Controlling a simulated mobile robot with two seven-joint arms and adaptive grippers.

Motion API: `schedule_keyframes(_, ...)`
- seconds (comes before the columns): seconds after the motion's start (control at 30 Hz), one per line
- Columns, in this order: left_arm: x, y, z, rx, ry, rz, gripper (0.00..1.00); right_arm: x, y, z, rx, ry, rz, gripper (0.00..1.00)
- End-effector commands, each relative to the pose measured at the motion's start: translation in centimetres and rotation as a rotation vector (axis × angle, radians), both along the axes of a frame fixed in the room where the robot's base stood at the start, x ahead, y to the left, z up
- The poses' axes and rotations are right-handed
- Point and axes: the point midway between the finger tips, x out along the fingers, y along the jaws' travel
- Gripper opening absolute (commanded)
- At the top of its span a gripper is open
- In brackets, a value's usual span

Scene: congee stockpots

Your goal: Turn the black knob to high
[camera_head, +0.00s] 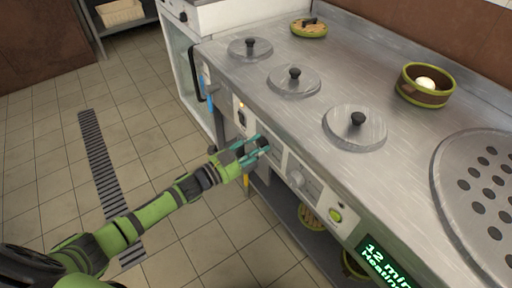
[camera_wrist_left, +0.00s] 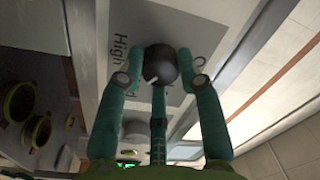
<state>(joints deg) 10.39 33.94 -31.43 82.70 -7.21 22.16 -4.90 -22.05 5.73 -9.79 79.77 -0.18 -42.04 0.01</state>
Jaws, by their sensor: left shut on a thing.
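The black knob (camera_wrist_left: 161,66) is on a grey panel plate on the stove front. In the left wrist view, the word "High" is printed on the plate to its left, and a white pointer mark on the knob points down and left. My left gripper (camera_wrist_left: 160,78) is shut on the knob, with teal fingers on both sides and another below. In the head view, my left gripper (camera_head: 262,145) reaches the front panel and mostly hides the knob. My right gripper is in neither view.
A lighter knob (camera_head: 297,180), a green button (camera_head: 336,214) and a display (camera_head: 382,262) reading "12 min" and "Heating" lie farther right along the panel. Round lids (camera_head: 294,81) with black handles and a green-rimmed pot (camera_head: 425,86) are on the counter.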

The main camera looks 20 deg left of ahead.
Motion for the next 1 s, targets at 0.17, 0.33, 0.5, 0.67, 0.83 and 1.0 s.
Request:
schedule_keyframes(0.17,0.2,-0.1,0.6,0.124,-0.117,-0.001,0.03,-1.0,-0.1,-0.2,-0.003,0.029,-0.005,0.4)
schedule_keyframes(0.33,0.2,-0.1,0.5,0.252,-0.217,-0.001,0.03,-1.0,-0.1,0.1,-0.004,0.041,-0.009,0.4)
schedule_keyframes(0.5,0.2,-0.1,0.5,0.38,-0.317,0.0,0.03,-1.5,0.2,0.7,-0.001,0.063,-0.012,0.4)
schedule_keyframes(0.67,0.2,-0.2,0.4,0.494,-0.405,-0.001,0.03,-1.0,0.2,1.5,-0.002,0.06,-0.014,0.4)
schedule_keyframes(0.83,0.1,-0.2,0.4,0.598,-0.485,-0.001,0.03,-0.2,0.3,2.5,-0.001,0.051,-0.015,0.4)
schedule_keyframes(1.0,0.1,-0.2,0.3,0.678,-0.547,-0.001,0.03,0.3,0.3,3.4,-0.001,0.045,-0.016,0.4)
